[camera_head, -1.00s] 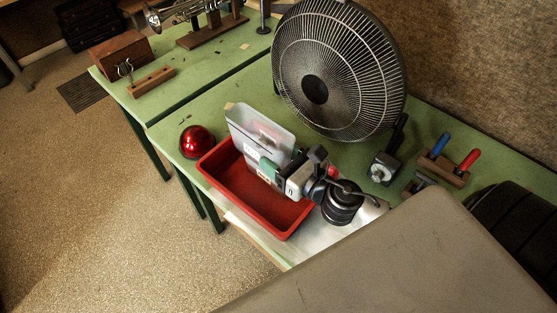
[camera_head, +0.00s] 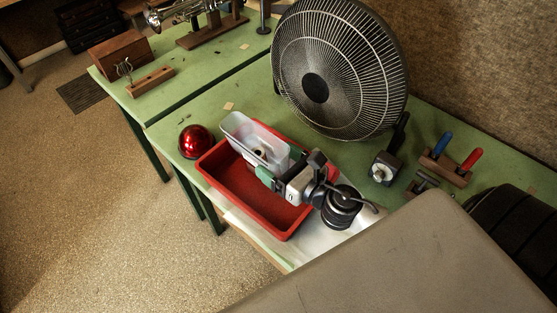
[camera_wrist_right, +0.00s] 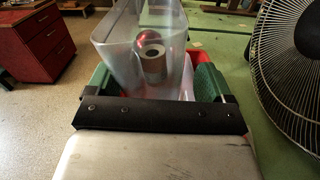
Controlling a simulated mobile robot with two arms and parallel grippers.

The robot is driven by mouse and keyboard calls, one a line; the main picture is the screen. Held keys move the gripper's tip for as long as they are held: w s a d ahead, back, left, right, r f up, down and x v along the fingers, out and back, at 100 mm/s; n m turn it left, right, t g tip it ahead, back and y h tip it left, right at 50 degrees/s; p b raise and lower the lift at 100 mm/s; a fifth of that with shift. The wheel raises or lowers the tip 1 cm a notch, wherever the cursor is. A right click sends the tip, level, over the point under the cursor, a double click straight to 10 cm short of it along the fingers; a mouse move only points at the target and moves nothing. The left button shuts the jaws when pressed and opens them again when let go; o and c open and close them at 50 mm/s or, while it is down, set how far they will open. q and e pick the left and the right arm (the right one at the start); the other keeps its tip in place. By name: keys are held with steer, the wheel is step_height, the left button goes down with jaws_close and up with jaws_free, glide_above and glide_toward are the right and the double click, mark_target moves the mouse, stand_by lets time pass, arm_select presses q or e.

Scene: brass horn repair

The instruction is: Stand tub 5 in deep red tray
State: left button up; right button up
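The tub (camera_head: 250,136) is a clear, pale, long container, roughly level with its mouth up, over the back part of the deep red tray (camera_head: 236,180). I cannot tell whether it rests on the tray floor. In the right wrist view the tub (camera_wrist_right: 118,42) holds a grey metal cylinder (camera_wrist_right: 153,62). Its number does not show. My left gripper is not in view.
A shiny red dome (camera_head: 196,141) stands left of the tray. A large fan (camera_head: 345,75) rises behind it. The tray's front half is empty.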

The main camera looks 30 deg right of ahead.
steer(key=shift+r, duration=0.1)
steer(key=shift+r+p, duration=0.35)
steer(key=shift+p, duration=0.05)
steer(key=shift+s+f, duration=0.1)
steer(key=shift+s, duration=0.15)
steer(key=b+v, duration=0.6)
steer(key=v, duration=0.5)
steer(key=shift+s+d, duration=0.15)
steer(key=shift+s, duration=0.1)
